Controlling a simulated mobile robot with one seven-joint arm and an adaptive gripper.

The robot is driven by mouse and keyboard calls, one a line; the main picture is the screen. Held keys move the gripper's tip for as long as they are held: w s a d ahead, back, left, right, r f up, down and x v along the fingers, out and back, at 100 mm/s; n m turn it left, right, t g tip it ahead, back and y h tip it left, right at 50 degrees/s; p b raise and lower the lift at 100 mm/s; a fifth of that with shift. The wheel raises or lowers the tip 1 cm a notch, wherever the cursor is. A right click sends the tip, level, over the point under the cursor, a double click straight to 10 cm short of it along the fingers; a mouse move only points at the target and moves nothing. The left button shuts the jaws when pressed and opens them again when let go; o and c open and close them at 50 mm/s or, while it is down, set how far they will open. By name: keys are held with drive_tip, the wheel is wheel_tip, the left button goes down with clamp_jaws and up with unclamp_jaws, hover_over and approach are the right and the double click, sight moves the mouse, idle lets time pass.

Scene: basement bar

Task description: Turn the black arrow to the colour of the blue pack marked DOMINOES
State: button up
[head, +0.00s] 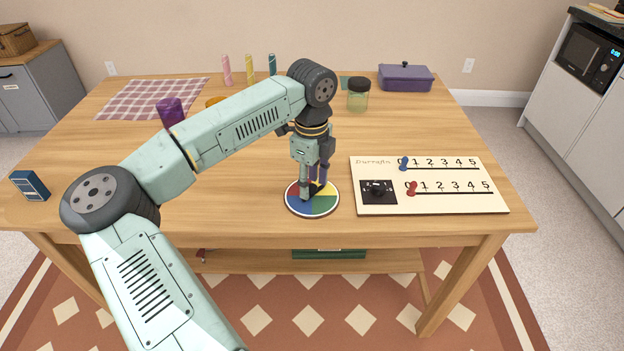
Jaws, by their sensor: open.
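The round colour disc (324,206) lies flat near the table's front edge, with red, blue, green and yellow areas showing around my gripper. The black arrow (316,189) is on the disc, mostly hidden by my fingers; I cannot tell which colour it points to. My gripper (313,191) points down over the disc with its fingers apart, one on each side of the arrow's dark part. Whether they touch it is not clear. The dark blue pack (30,186) stands at the table's far left front edge; its lettering is too small to read.
A white score board (435,203) with blue and red pegs lies right of the disc. A purple cup (171,112), a glass jar (358,95), a purple box (405,78), candles (249,70) and a checked cloth (150,98) are farther back. The wood between is clear.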

drive_tip(key=shift+f, duration=0.35)
drive_tip(key=shift+c, duration=0.3)
clamp_jaws()
